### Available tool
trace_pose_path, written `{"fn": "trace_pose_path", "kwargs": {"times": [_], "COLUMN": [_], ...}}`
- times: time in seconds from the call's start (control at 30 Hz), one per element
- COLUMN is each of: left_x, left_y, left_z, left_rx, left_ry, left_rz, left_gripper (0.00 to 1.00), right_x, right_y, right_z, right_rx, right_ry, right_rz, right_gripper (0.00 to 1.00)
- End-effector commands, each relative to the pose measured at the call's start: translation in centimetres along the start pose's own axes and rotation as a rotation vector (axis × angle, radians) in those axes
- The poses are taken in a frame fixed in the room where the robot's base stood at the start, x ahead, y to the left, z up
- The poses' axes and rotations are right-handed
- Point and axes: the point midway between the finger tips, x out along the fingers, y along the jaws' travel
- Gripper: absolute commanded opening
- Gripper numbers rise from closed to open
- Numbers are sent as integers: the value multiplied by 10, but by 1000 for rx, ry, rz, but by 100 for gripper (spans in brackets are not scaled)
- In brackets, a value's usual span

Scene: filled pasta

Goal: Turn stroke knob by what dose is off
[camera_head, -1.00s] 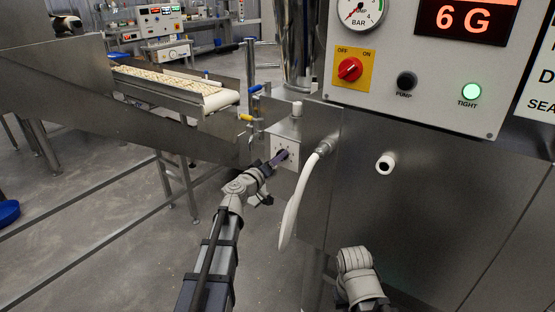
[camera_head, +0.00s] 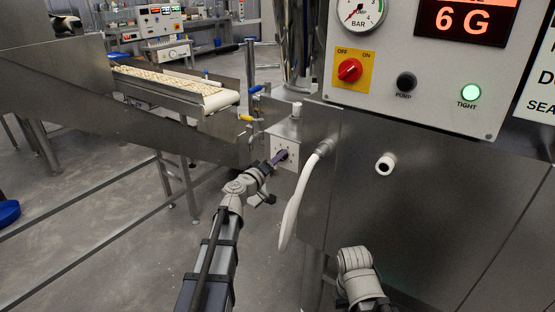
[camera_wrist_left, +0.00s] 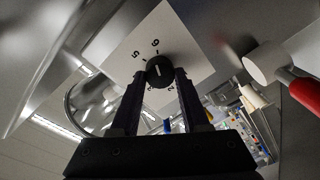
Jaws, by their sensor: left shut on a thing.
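The stroke knob is a round black knob (camera_wrist_left: 159,70) on a white numbered dial plate (camera_wrist_left: 150,42) in the left wrist view. A light pointer line on it points roughly towards the 6; a 5 also reads on the plate, and other marks are partly hidden. In the head view the dial plate (camera_head: 291,148) is on the front of a metal box beside the machine. My left gripper (camera_head: 279,158) is at this plate, and in its wrist view its fingers (camera_wrist_left: 161,82) are shut on the knob. The dose display (camera_head: 467,17) reads 6 G. My right arm shows at the bottom; its fingertips are not clear.
A white hose (camera_head: 297,195) hangs from a fitting just right of the dial box. The control panel holds a red switch (camera_head: 349,69), a black pump button (camera_head: 406,81) and a lit green TIGHT lamp (camera_head: 470,92). A conveyor (camera_head: 216,101) carries pasta at the left.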

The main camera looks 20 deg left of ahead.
Motion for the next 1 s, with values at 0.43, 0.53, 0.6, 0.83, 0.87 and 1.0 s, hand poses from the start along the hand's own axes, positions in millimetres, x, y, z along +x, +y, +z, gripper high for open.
{"fn": "trace_pose_path", "kwargs": {"times": [0.43,0.53,0.6,0.83,0.87,1.0], "left_x": [0,0,0,0,0,0], "left_y": [0,-1,-1,-1,-1,-1], "left_z": [-1,-1,-1,-1,-1,-1], "left_rx": [-388,-461,-507,-620,-629,-664], "left_ry": [-18,-21,-24,-30,-31,-32], "left_rz": [-19,-23,-25,-30,-31,-32], "left_gripper": [0,0,0,0,0,0], "right_x": [-6,-6,-7,-8,-8,-8], "right_y": [1,1,1,1,1,1], "right_z": [0,0,0,0,0,0], "right_rx": [0,0,0,0,0,0], "right_ry": [0,0,0,0,0,0], "right_rz": [0,0,0,0,0,0], "right_gripper": [0,0,0,0,0,0]}}
